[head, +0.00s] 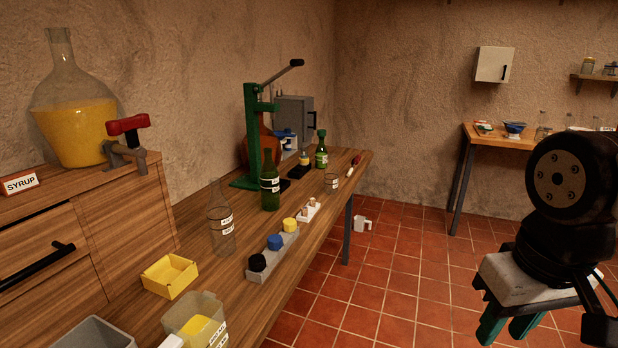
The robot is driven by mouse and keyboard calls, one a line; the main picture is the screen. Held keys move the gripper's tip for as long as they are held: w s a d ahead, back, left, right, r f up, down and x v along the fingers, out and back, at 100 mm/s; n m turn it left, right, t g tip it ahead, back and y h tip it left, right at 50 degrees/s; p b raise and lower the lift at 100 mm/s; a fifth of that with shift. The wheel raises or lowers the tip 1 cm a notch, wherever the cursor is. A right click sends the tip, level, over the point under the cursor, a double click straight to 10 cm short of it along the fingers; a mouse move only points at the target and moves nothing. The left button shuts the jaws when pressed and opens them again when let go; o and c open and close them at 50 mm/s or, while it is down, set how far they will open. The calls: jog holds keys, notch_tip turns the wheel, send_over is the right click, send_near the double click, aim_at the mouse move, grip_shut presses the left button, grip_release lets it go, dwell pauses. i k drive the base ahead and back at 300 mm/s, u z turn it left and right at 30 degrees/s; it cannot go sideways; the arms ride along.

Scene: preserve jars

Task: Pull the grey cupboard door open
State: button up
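A small grey cupboard (293,113) stands at the far end of the long wooden workbench, against the wall, behind a green lever press. Its door looks shut, and a dark upright handle (312,120) shows at its right side. The press and a blue-and-white thing partly hide its front and lower part. My gripper (507,331) is at the lower right, over the tiled floor, far from the cupboard. Its green fingers point down with a gap between them, and nothing shows in the gap.
The green press (255,140), a dark green bottle (269,187) and a clear bottle (221,228) stand on the workbench (205,280). A white mug (363,223) lies on the floor. A pale wall cabinet (493,65) hangs at the back right. Floor between is mostly clear.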

aim_at(310, 116)
jog(key=z, duration=0.8)
jog(key=i, duration=1.75)
jog(key=z, duration=0.2)
jog(key=i, duration=1.9)
jog(key=u, duration=1)
jog(key=i, duration=0.85)
jog(key=u, duration=0.5)
